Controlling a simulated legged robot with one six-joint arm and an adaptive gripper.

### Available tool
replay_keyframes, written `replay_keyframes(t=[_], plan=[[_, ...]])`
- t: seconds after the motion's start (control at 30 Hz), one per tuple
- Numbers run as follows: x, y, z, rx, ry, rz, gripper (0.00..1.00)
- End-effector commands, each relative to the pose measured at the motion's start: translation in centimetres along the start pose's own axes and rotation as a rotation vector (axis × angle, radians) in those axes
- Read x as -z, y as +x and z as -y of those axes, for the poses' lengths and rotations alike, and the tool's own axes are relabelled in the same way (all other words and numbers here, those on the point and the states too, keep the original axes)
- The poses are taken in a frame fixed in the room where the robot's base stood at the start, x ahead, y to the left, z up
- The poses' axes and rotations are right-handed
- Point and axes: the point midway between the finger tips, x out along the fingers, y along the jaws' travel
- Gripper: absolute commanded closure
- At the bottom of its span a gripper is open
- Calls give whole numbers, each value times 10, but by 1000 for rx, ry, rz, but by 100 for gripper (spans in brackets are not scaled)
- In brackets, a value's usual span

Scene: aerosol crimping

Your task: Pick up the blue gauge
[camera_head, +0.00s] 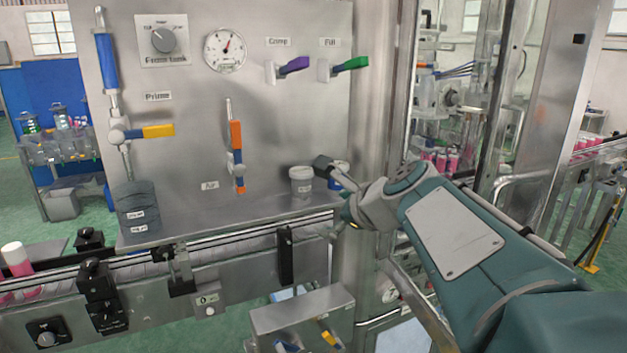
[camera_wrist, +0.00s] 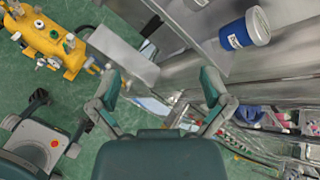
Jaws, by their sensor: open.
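The blue gauge appears as a short blue cylinder with a white end and a small label, standing on the steel shelf. It shows in the wrist view (camera_wrist: 245,29) at the upper right, beyond and to the right of my fingers. In the head view the blue gauge (camera_head: 341,176) is partly hidden behind my gripper (camera_head: 324,198). My gripper is open, with its two fingers spread wide in the wrist view (camera_wrist: 158,82). Nothing is between them, and the blue gauge is outside them.
A white labelled container (camera_head: 301,182) stands just left of the blue gauge. A conveyor (camera_head: 200,259) runs below the shelf (camera_head: 235,212). The upright panel (camera_head: 190,105) with valves rises behind.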

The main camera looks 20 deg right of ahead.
Motion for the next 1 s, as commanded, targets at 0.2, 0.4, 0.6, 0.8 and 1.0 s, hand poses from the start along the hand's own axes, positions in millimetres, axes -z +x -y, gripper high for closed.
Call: replay_keyframes(t=[0.2, 0.4, 0.6, 0.8, 1.0], plan=[[10, 2, 82, 157, 582, 103, 1], [14, 4, 104, 195, 748, 148, 1], [11, 35, 110, 191, 752, 147, 1], [10, 54, 115, 193, 749, 148, 1], [5, 80, 117, 191, 747, 146, 1]])
